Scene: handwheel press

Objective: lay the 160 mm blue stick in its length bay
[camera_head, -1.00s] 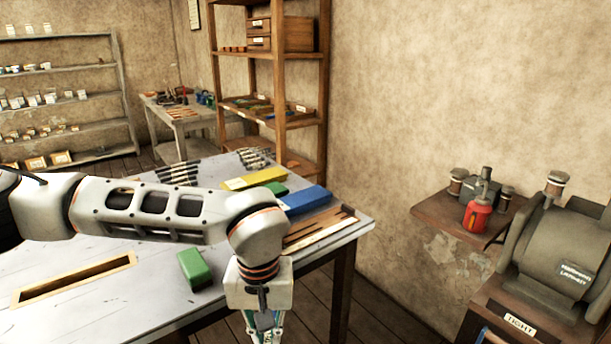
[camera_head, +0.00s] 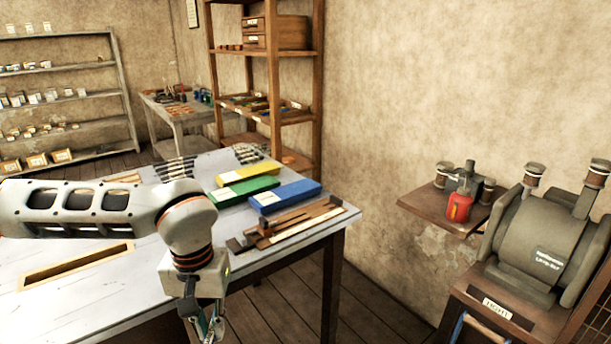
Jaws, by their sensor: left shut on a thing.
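My left gripper (camera_head: 207,328) hangs at the bottom edge of the head view, in front of the table's near edge. Its fingers point down and are partly cut off by the frame. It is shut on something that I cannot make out. A long blue block (camera_head: 286,195) lies on the table's right part, beside a green block (camera_head: 245,190) and a yellow block (camera_head: 247,173). I cannot tell a separate 160 mm blue stick. A wooden slotted rack (camera_head: 292,222) lies at the table's right edge, right of my gripper; its bays are hard to tell apart. My right gripper is not in view.
A wood-framed slot (camera_head: 78,264) is in the table's left part. Dark rods (camera_head: 176,168) lie at the back. A shelf rack (camera_head: 268,90) stands behind. At right are a red bottle (camera_head: 460,206) on a wall shelf and a grey machine (camera_head: 540,245). The floor between is clear.

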